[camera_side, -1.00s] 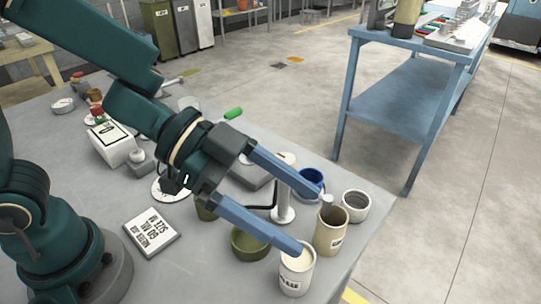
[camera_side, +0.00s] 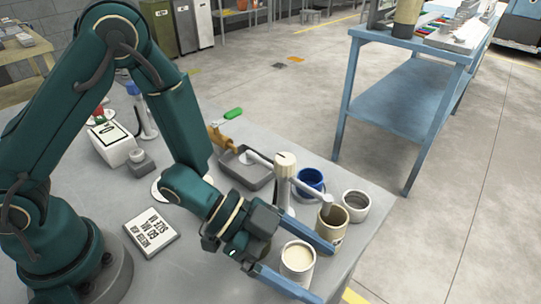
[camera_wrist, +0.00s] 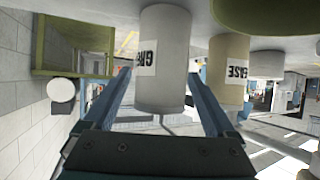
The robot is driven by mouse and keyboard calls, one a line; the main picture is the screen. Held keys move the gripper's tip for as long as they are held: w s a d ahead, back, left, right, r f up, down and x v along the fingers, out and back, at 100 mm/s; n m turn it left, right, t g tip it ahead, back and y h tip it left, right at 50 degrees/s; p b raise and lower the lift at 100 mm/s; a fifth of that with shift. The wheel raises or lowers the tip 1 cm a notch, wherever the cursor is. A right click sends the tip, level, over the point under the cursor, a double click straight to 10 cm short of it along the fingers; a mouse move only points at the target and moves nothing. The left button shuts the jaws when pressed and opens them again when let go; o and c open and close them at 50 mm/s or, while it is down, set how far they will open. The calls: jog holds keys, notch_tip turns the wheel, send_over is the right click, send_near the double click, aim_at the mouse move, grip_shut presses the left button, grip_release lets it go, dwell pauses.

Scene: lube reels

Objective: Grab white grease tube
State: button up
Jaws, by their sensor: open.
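The white grease tube (camera_side: 297,262) stands upright near the table's front edge in the side view, with pale cream contents at its open top. In the wrist view, which is upside down, the white grease tube (camera_wrist: 162,60) shows a partly visible label and lies between the two blue fingers. My gripper (camera_side: 327,274) is low and open, with one finger on each side of the tube. The wrist view also shows my gripper (camera_wrist: 160,76) spread around it. I cannot tell whether either finger touches it.
A beige grease tube (camera_side: 333,226) stands close behind the far finger; it is also in the wrist view (camera_wrist: 228,75). A grey can (camera_side: 355,205) and a blue can (camera_side: 309,181) stand beyond. A white post with a crossbar (camera_side: 285,170) and a grey tray (camera_side: 246,170) are behind my gripper.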

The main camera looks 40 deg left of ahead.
jog(key=shift+w+d+f, duration=0.1)
jog(key=shift+d+f, duration=0.1)
jog(key=shift+d, duration=0.1)
grip_shut()
jog(key=shift+r, duration=0.1)
